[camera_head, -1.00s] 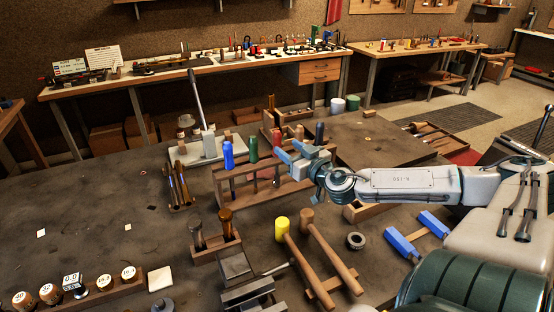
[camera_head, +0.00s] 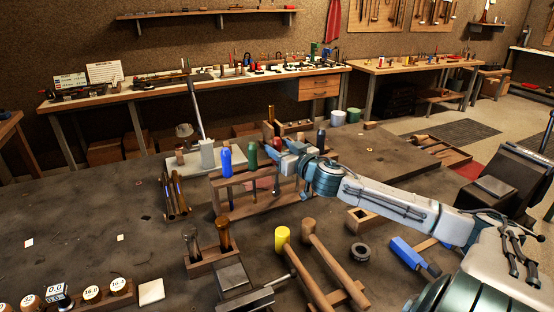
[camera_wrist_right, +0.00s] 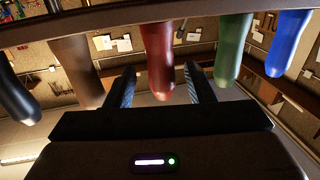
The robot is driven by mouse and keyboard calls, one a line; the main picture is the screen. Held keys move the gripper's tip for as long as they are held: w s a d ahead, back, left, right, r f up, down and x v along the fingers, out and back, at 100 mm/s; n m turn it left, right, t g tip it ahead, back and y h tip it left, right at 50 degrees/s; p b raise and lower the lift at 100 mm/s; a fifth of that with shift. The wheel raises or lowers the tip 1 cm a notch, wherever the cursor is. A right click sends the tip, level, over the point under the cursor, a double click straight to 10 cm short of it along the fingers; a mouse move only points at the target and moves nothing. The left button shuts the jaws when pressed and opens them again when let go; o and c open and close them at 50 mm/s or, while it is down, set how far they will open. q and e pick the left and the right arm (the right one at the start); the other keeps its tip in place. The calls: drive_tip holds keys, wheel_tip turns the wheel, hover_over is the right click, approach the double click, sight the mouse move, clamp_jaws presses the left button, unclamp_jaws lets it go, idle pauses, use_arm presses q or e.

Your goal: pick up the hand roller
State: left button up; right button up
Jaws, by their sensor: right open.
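The tool rack (camera_head: 240,207) holds several upright tools: a blue handle (camera_head: 226,160), a green handle (camera_head: 252,155) and a dark handle (camera_head: 321,138) show in the head view. I cannot tell for sure which tool is the hand roller. My right gripper (camera_head: 270,153) is over the rack, open and empty. In the right wrist view a red handle (camera_wrist_right: 157,50) stands between the two open fingers (camera_wrist_right: 160,88), with no clear contact. The brown handle (camera_wrist_right: 80,65) and green handle (camera_wrist_right: 231,50) are on either side. The tools' lower ends are partly hidden. My left gripper is out of view.
In front of the rack lie mallets, one with a yellow head (camera_head: 281,238), and a small block (camera_head: 213,262) with two tools. A grey lever tool (camera_head: 207,153) stands behind the rack. The left of the bench is mostly clear.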

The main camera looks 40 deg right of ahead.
drive_tip(key=shift+w, duration=0.75)
clamp_jaws()
drive_tip(key=shift+r, duration=0.1)
